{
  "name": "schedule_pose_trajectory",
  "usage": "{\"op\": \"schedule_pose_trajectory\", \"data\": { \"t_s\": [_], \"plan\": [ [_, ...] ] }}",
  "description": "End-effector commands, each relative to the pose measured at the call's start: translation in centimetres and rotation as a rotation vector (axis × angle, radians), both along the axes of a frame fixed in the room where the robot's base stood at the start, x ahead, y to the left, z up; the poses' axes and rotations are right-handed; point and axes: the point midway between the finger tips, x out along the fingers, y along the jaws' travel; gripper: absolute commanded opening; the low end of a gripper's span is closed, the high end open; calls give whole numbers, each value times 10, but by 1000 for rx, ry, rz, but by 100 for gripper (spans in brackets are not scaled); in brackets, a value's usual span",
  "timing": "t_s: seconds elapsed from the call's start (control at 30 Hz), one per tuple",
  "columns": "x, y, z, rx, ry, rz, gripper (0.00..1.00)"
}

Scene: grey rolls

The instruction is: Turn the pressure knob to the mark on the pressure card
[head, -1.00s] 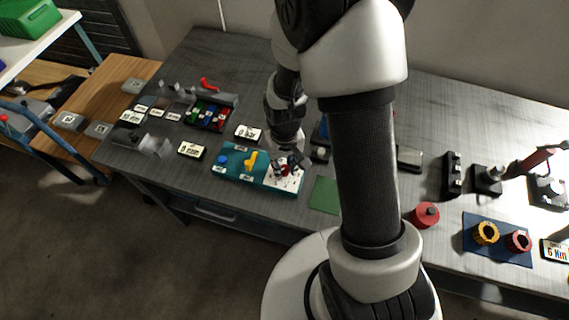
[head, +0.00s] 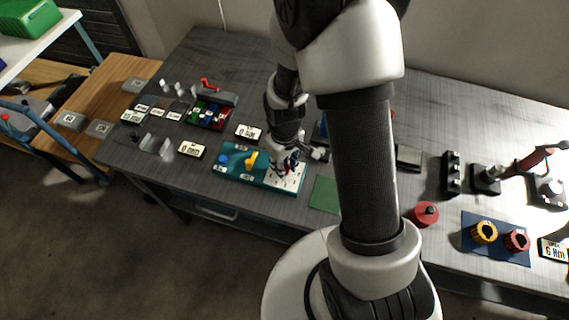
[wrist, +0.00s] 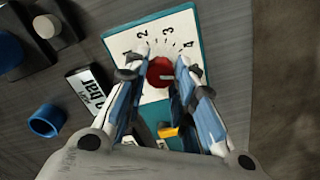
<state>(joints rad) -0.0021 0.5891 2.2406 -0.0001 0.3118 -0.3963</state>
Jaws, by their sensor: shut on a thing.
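The red pressure knob (wrist: 160,72) sits on a white dial plate (wrist: 150,35) numbered 1 to 4 in the wrist view. A pale line on the knob points roughly right in that view. My gripper (wrist: 164,70) has its fingers on either side of the knob, shut on it. The pressure card (head: 248,132) lies behind the panel. In the wrist view the card (wrist: 90,90) shows "bar"; its number is cut off or unclear.
The teal panel also holds a yellow lever (head: 251,159) and a blue knob (head: 224,159). Another card (head: 192,149) lies to the left. A green mat (head: 324,194) lies right of the panel. A blue ring-shaped part (wrist: 46,120) shows left in the wrist view.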

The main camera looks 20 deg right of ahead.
Motion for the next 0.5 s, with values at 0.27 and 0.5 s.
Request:
{"op": "schedule_pose_trajectory", "data": {
  "t_s": [0.27,0.5],
  "plan": [
    [0,0,0,0,0,-1,31],
    [0,0,0,0,0,-1,45]
  ]
}}
